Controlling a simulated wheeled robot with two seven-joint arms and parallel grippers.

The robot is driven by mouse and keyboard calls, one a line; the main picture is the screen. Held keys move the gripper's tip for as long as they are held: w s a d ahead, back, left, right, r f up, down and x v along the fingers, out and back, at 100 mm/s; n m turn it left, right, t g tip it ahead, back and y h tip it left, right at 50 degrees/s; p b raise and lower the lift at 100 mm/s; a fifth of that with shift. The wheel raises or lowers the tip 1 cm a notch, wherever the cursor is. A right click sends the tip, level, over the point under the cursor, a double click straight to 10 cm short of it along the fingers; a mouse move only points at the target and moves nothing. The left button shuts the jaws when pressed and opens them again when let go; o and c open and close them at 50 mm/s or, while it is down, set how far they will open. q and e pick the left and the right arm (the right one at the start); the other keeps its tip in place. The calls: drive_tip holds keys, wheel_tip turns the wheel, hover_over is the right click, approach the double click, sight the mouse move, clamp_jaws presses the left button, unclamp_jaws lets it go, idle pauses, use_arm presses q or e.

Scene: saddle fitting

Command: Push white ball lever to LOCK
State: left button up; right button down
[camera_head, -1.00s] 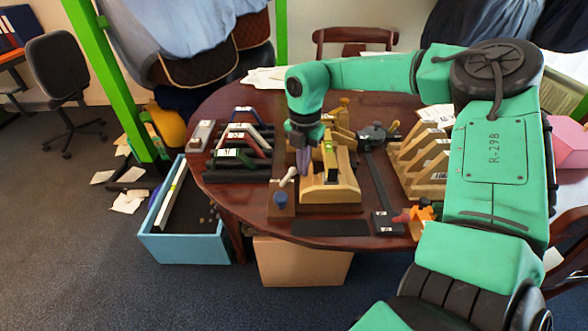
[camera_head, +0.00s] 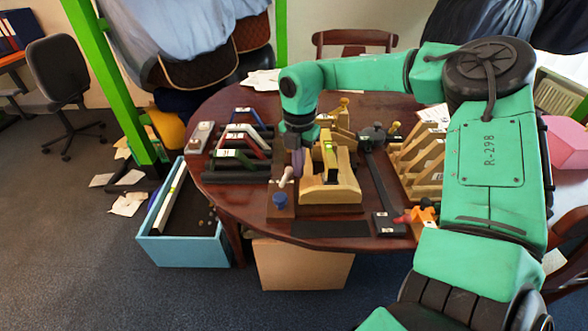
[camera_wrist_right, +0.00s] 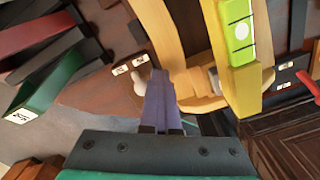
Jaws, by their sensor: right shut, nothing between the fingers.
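The white ball lever (camera_head: 286,175) stands on a small brown block at the front left of the wooden saddle-shaped stand (camera_head: 330,190). Its pale knob (camera_wrist_right: 138,84) shows in the right wrist view just left of my fingers, beside two small white labels (camera_wrist_right: 130,66) too small to read. My right gripper (camera_head: 298,164) points down with its purple fingers shut and empty. The fingers are close beside the lever's ball, on its right; I cannot tell whether they touch. In the right wrist view the fingers (camera_wrist_right: 161,95) partly cover the area beside the lever. My left gripper is out of view.
A blue knob (camera_head: 281,199) sits in front of the lever. Green, red and blue frames (camera_head: 238,150) stand to the left on the round table. The wooden stand with a yellow-green level (camera_wrist_right: 238,35) rises close on the right. A dark mat (camera_head: 330,229) lies at the front edge.

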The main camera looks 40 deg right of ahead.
drive_tip(key=shift+w+a+b, duration=0.65)
drive_tip(key=shift+w+a, duration=0.25)
drive_tip(key=shift+a, duration=0.25)
drive_tip(key=shift+w+a, duration=0.1)
drive_tip(key=shift+s+d, duration=0.4)
drive_tip(key=shift+d, duration=0.1)
drive_tip(key=shift+r+p, duration=2)
drive_tip(key=shift+r, duration=1.5)
